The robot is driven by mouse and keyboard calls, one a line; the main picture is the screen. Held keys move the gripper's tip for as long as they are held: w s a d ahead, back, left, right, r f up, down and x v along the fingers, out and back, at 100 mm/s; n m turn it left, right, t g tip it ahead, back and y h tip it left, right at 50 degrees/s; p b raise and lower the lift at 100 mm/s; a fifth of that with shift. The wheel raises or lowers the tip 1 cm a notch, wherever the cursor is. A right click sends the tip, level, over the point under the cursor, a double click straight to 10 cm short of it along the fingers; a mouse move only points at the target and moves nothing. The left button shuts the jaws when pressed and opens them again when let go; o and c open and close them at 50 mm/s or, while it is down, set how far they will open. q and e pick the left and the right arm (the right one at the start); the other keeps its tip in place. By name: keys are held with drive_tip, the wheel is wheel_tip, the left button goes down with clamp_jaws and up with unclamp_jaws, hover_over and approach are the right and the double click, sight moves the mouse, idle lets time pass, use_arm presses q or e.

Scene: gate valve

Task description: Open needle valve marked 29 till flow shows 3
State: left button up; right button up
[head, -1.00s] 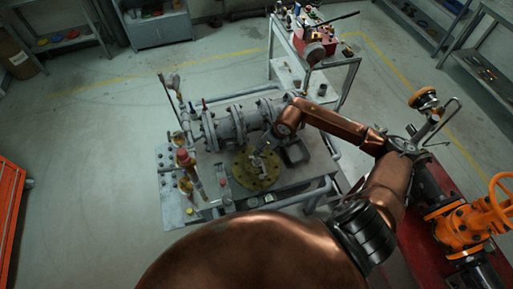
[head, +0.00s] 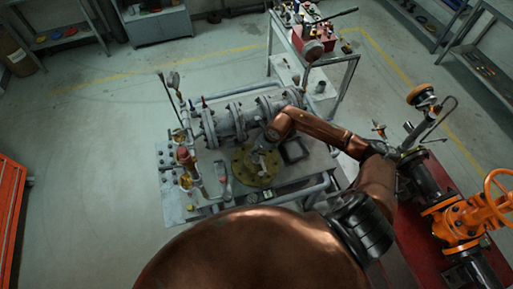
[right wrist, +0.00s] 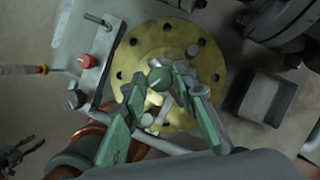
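A red knob (right wrist: 86,61) and a black knob (right wrist: 77,99) sit on a plate at left. No number 29 or flow reading is legible. A dark jaw-like shape at the lower left may be my left gripper.
A grey flanged pipe assembly (head: 234,122) runs behind the flange on the bench. An open grey tray (right wrist: 267,99) lies right of my right gripper. An orange handwheel valve (head: 466,217) stands at the right. The floor left of the bench is clear.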

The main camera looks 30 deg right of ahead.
clamp_jaws()
use_arm(q)
drive_tip(key=shift+s, duration=0.1)
drive_tip(key=shift+f, duration=0.2)
